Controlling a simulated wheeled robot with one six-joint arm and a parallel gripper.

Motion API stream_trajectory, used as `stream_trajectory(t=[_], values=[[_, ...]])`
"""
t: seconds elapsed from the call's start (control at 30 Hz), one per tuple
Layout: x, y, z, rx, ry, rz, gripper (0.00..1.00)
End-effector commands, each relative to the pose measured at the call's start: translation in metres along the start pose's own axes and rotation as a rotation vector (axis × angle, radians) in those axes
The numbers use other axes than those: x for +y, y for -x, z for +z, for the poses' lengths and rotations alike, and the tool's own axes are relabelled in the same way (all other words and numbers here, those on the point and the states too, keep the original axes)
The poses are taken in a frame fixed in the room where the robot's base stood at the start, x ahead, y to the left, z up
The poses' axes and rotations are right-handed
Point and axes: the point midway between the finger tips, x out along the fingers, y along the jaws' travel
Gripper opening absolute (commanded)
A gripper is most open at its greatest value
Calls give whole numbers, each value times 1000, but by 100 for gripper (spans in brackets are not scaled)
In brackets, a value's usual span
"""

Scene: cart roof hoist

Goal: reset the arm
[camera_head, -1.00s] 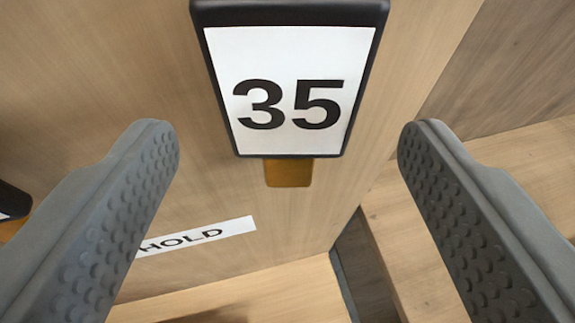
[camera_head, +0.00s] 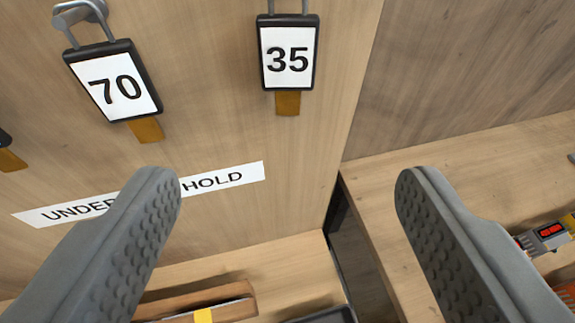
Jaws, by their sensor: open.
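My gripper (camera_head: 287,185) is in the foreground with its two grey studded fingers wide apart and nothing between them. Ahead of it, a black-framed plate marked 35 (camera_head: 288,58) hangs by a grey loop on the wooden panel (camera_head: 240,130), with a brown tab (camera_head: 288,103) below it. The plate is apart from the fingers. A plate marked 70 (camera_head: 115,85) hangs to its left, slightly tilted, also with a brown tab.
Below lie a brown wooden piece (camera_head: 215,297) with a yellow mark and a dark object (camera_head: 325,315). A device with a red display (camera_head: 551,231) is on the wooden surface at right.

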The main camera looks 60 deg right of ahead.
Motion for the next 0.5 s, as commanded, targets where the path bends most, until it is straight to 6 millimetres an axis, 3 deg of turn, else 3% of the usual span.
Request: stream_trajectory(t=[0.13, 0.23, 0.5], values=[[0, 5, 7, -5, 16, -28, 70], [-1, 16, 23, -14, 55, -98, 70], [-4, 65, 102, -27, 193, -394, 70]])
